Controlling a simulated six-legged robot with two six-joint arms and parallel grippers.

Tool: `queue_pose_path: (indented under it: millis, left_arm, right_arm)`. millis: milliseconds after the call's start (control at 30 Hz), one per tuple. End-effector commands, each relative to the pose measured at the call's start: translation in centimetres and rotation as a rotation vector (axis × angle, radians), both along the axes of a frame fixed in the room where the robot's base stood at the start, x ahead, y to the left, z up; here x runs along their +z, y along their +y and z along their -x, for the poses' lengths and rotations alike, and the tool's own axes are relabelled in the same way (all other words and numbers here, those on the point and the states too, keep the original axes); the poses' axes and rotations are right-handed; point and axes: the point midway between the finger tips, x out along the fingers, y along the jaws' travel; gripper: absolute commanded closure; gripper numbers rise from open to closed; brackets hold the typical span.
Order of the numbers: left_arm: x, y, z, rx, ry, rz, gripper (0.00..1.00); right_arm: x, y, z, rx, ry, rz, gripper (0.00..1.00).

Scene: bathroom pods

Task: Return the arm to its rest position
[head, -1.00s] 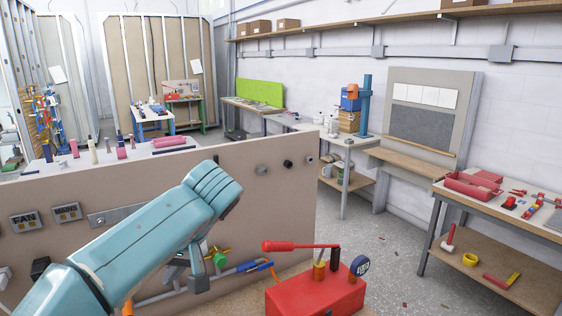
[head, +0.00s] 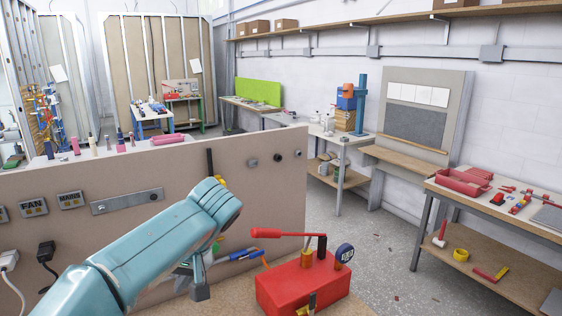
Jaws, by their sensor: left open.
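My left arm (head: 150,245) is teal and comes in from the lower left in the head view, with its bend in front of the beige panel. My left gripper (head: 198,283) is grey and hangs below that bend, partly hidden by the arm. It is open, and I see nothing held in it. It is left of the red test pump (head: 290,285) and apart from it. My right gripper is not in view.
The beige panel (head: 120,170) carries FAN and MAINS switch plates, a metal plate, plugs and knobs. Blue-handled pipe fittings (head: 240,254) lie behind my gripper. A workbench with a red tray (head: 463,183) stands at right. Grey floor (head: 385,240) is free between.

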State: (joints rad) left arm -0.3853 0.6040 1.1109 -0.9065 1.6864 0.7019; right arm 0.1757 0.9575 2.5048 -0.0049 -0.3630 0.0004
Motion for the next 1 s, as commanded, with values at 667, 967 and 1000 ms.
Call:
queue_pose_path:
  millis: [667, 967, 1000]
  left_arm:
    - [-32.9, -8.0, 6.8, -0.436, 0.280, 0.628, 0.46]
    - [-42.4, -10.5, 19.2, -0.294, 0.167, 0.921, 0.46]
    - [-42.8, -10.4, 20.5, -0.268, 0.151, 0.929, 0.46]
  right_arm:
    - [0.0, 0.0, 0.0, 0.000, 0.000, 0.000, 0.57]
    - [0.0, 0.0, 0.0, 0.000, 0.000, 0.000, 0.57]
    - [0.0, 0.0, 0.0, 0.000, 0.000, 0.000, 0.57]
